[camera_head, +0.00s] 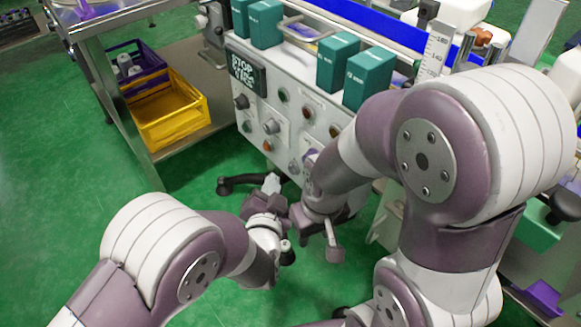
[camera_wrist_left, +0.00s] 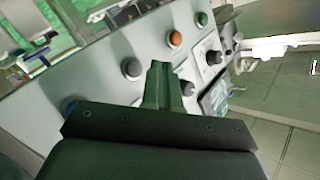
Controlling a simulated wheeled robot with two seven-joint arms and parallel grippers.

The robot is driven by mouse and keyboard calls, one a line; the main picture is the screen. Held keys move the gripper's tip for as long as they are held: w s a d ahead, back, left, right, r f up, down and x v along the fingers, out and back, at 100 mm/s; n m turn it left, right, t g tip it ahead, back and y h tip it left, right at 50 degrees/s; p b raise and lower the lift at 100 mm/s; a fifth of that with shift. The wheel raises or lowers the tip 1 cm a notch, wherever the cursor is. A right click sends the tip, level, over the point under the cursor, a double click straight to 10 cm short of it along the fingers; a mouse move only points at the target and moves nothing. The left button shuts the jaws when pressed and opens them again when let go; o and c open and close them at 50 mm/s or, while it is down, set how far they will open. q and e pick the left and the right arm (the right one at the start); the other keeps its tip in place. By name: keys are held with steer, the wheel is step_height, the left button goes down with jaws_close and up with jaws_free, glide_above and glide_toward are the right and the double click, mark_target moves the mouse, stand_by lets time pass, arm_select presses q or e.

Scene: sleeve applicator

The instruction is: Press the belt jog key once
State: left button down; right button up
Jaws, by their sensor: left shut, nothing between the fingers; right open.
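The control panel (camera_head: 290,125) is a light grey cabinet face with several round buttons and knobs. No label marking the belt jog key is legible. In the left wrist view the panel shows a grey button (camera_wrist_left: 131,68), an orange button (camera_wrist_left: 175,38), a green button (camera_wrist_left: 202,19) and a black knob (camera_wrist_left: 214,57). My left gripper (camera_head: 272,184) is shut and empty, low in front of the panel. In the wrist view its fingertips (camera_wrist_left: 160,68) overlap the panel between the grey and orange buttons; contact cannot be told. My right gripper (camera_head: 316,238) is open and empty, below the panel's lower right.
Teal cartons (camera_head: 368,78) stand on top of the cabinet. A yellow crate (camera_head: 170,115) and a purple crate (camera_head: 135,68) sit on a shelf at left. My right arm covers the panel's right side. Green floor is open at left.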

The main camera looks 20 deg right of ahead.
arm_select(q)
steer(key=shift+s+a+f, duration=0.1)
steer(key=shift+s+a, duration=0.15)
steer(key=shift+a, duration=0.4)
steer(key=shift+s+a, duration=0.2)
steer(key=shift+a, duration=0.4)
steer(key=s+a+f+n+g+y, duration=0.3)
steer(key=s+a+f+g, duration=0.3)
steer(key=s+f+g, duration=0.25)
steer(key=s+a+r+n+g+y+p, duration=0.1)
steer(key=a+r+n+g, duration=0.15)
steer(key=a, duration=0.55)
steer(key=s+a+r+n+g+y, duration=0.15)
steer(key=a+r+n, duration=0.25)
steer(key=a, duration=0.4)
steer(key=s+a+r+n+g+y+p, duration=0.1)
steer(key=a+r+n+y, duration=0.15)
steer(key=a, duration=0.55)
step_height(320, 180, up, 36)
steer(key=h+p, duration=0.1)
steer(key=p, duration=3.4)
steer(key=shift+d, duration=0.2)
